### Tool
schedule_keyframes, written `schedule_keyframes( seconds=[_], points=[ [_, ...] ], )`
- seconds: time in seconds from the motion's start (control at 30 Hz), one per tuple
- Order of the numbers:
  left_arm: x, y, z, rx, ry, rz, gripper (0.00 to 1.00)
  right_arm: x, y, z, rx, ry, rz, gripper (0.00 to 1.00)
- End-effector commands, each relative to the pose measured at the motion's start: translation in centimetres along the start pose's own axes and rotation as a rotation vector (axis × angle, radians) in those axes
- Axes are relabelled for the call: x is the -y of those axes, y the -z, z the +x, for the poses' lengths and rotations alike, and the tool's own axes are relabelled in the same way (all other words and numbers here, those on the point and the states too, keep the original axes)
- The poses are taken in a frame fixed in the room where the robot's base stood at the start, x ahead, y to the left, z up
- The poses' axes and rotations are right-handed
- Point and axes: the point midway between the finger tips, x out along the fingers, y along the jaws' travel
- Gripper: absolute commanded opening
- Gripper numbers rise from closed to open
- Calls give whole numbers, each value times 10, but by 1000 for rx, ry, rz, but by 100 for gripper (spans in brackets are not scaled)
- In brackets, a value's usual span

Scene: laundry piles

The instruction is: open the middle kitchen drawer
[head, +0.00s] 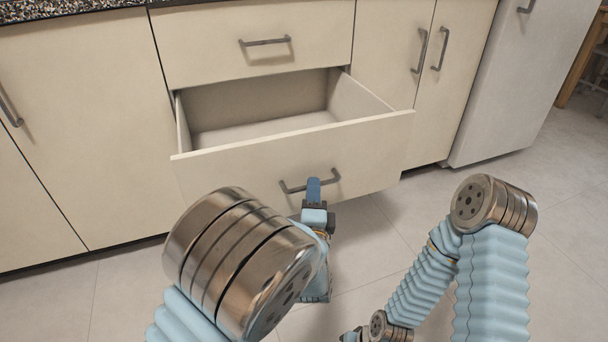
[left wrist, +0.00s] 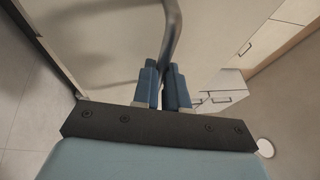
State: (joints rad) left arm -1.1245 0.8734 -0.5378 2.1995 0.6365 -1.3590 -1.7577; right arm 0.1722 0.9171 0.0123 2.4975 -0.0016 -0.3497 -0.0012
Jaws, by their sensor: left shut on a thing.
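The middle drawer (head: 360,150) is pulled out from the cream cabinet, and its empty inside shows from above. Its front carries a grey bar handle (head: 293,187). My left gripper (head: 314,190) is at the handle, its blue fingers shut on the bar. In the left wrist view the two blue fingers (left wrist: 161,85) close around the handle (left wrist: 173,40), which runs up between them. My right arm shows at the right of the head view, low over the floor; its fingers cannot be made out.
A closed drawer (head: 215,45) with its own handle sits above. Closed cabinet doors (head: 75,120) stand at the left and more (head: 437,90) at the right, beside a white fridge (head: 535,90). The tiled floor (head: 550,200) is clear.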

Motion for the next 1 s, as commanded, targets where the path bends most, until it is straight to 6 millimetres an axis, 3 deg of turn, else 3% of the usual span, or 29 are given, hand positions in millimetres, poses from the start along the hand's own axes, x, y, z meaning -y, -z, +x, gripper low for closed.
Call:
schedule_keyframes(
  seconds=[0.23, 0.63, 0.67, 0.8, 1.0],
  points=[
    [4, 9, -22, 0, -2, 1, 0, 1, 0, -2, 1, 0, 0, 43],
    [4, 10, -25, 1, -3, 1, 0, 1, 0, -2, 1, 0, 0, 43],
    [4, 10, -24, 1, -3, 0, 14, 1, 0, -2, 1, 0, 0, 43],
    [4, 10, -24, 1, -2, 0, 35, 1, 0, -2, 1, 0, 0, 43],
    [5, 10, -24, 0, -1, 0, 38, 1, 0, -2, 1, 0, 0, 43]
  ],
)
